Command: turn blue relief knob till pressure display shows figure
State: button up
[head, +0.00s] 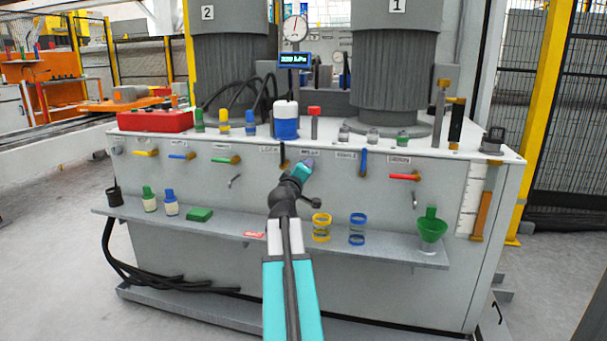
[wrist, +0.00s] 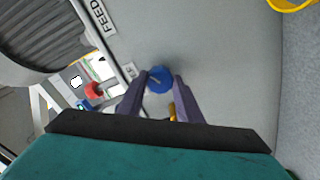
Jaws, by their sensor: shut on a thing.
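The blue relief knob (wrist: 159,79) is on the grey front panel of the cabinet, between the two purple fingers of my gripper (wrist: 158,86) in the wrist view. A pale pointer line shows on its face. My gripper is shut on the knob. In the head view my gripper (head: 306,164) is at the panel just below the relief label (head: 310,151), and it hides most of the knob. The pressure display (head: 294,60) is a small dark box with lit cyan text above the cabinet top, under a round dial gauge (head: 295,28). Its text looks like 320 but is too small to be sure.
A black lever (head: 283,155) hangs just left of my gripper and a blue lever (head: 363,162) is to its right. A red-handled lever (head: 404,177) is farther right. A shelf (head: 275,236) with bottles, rings and a green funnel (head: 432,231) runs below.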

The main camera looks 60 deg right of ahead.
jog(key=shift+s+d+r, duration=0.1)
jog(key=shift+s+d, duration=0.05)
jog(key=shift+s, duration=0.15)
jog(key=o, duration=1)
jog(key=shift+o, duration=0.2)
jog(key=shift+w, duration=0.1)
